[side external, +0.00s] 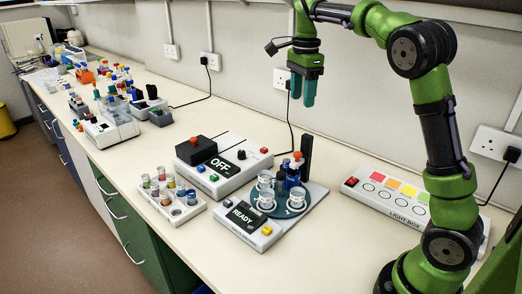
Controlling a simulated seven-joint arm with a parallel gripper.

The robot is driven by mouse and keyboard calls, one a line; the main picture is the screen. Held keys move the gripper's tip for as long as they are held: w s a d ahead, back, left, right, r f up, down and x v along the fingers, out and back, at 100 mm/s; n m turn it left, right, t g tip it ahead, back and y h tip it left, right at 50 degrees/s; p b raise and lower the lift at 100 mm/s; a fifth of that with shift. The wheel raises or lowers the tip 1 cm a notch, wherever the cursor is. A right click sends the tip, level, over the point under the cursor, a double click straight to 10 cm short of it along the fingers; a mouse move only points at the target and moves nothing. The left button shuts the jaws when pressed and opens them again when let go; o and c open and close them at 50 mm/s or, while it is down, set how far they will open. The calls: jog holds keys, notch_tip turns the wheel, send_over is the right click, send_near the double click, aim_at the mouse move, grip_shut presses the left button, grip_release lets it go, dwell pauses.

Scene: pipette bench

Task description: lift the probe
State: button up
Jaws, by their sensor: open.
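My gripper (302,100) hangs above the bench with its teal fingers pointing down. It is open and empty, well above the READY device and apart from everything. The READY device (240,219) carries a round teal plate with several clear beakers and dark blue bottles. An upright piece with an orange-red top (297,157) stands among them, beside a black post (306,150). This red-topped piece may be the probe, but I cannot tell for certain at this size. Its lower part is hidden by the bottles and beakers.
An OFF device (219,168) with a black block stands behind the READY device. A white rack of vials (170,205) is to the left, and a light box (385,195) to the right. More equipment crowds the far left bench. Bare bench (330,225) lies between the READY device and light box.

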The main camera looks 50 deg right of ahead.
aim_at(298, 153)
notch_tip(298, 153, down, 17)
jog(key=shift+r, duration=0.1)
dwell(0.3)
grip_shut()
dwell(0.3)
